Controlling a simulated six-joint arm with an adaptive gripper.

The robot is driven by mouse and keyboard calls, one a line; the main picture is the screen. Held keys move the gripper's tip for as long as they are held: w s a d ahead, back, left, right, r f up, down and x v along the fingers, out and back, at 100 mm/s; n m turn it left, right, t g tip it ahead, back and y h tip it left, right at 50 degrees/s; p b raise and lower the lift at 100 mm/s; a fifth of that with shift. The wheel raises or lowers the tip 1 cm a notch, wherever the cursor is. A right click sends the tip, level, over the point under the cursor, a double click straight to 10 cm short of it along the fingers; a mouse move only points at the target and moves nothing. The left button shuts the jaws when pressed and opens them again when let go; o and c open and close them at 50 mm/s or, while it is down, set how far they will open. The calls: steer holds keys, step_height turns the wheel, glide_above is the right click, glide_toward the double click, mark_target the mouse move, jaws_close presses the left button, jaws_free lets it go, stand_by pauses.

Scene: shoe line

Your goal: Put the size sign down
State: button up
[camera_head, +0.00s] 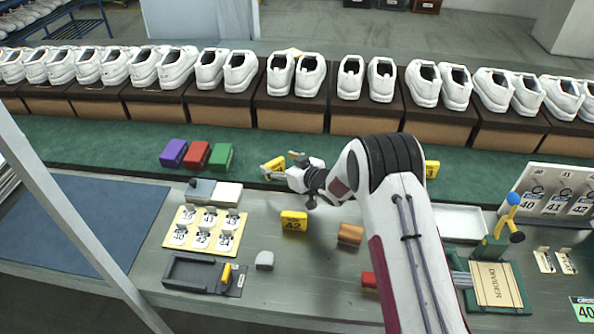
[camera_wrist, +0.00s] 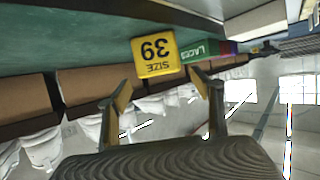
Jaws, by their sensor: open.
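The yellow size sign reading "SIZE 39" (camera_wrist: 155,56) stands on the green belt, upside down in the wrist view. In the head view the sign (camera_head: 272,165) is partly covered by my gripper (camera_head: 281,167). In the wrist view my gripper (camera_wrist: 160,82) is open, one finger on each side of the sign's lower picture edge, with visible gaps; I see no clear contact. Another yellow sign, "42" (camera_head: 294,221), is on the grey table. A third yellow sign (camera_head: 432,169) is on the belt, partly hidden behind my arm.
White shoes on brown boxes (camera_head: 290,115) line the belt's far side. Purple (camera_head: 173,153), red (camera_head: 197,155) and green (camera_head: 221,157) boxes stand left of the sign. A card of number tags (camera_head: 204,228), a black tray (camera_head: 195,273) and a brown block (camera_head: 350,234) are on the table.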

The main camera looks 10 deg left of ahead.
steer(key=v, duration=0.9)
steer(key=shift+s+d, duration=0.2)
steer(key=shift+r, duration=0.1)
stand_by(0.8)
